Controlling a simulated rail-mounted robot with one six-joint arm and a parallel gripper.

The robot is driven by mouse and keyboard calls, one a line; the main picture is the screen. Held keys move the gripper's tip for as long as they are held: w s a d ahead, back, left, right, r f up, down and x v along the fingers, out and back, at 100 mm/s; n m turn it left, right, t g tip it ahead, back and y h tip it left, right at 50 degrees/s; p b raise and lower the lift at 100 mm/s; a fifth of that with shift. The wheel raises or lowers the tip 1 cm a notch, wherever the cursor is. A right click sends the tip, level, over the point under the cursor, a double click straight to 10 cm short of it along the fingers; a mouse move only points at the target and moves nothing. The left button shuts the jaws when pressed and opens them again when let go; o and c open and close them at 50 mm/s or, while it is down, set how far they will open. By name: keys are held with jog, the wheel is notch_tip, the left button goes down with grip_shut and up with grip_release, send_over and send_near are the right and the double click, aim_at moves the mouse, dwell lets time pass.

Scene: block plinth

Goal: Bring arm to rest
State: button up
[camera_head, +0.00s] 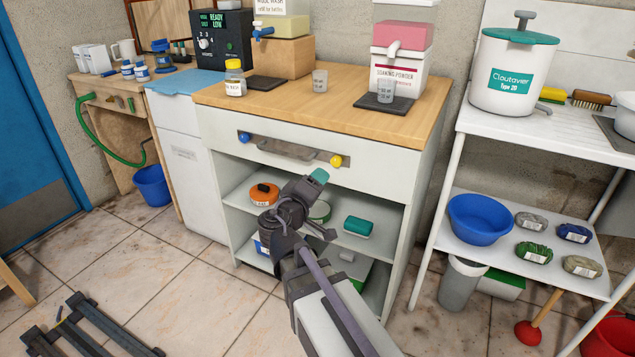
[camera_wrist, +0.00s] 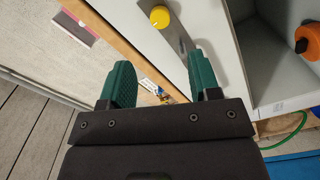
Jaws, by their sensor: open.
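My arm reaches up from the bottom middle of the head view. My gripper (camera_head: 318,177) is in front of the white cabinet (camera_head: 310,155), just below its drawer handle (camera_head: 287,149); I cannot tell the exact gap. Only one teal fingertip shows clearly there. In the wrist view my gripper (camera_wrist: 163,80) has two teal fingers spread apart, with nothing held between them. The cabinet front, with a yellow knob (camera_wrist: 160,16), lies beyond the fingers.
The open shelves hold an orange round container (camera_head: 264,194) and a teal box (camera_head: 358,225). The wooden top (camera_head: 330,90) bears cups and dispensers. At right, a white rack (camera_head: 450,175) holds a pot (camera_head: 510,75) and a blue basin (camera_head: 478,217).

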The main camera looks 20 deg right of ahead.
jog(key=s+f+m+g+y, duration=0.2)
jog(key=s+f+g, duration=0.25)
jog(key=f, duration=0.25)
jog(key=s+a+f+g+y, duration=0.7)
jog(key=s+a+f+y, duration=0.3)
jog(key=a+y, duration=0.15)
notch_tip(320, 180, up, 35)
jog(key=p, duration=3.5)
jog(key=shift+d+m, duration=0.25)
jog(key=shift+m, duration=0.05)
jog(key=shift+w+f+y, duration=0.1)
jog(key=shift+y, duration=0.15)
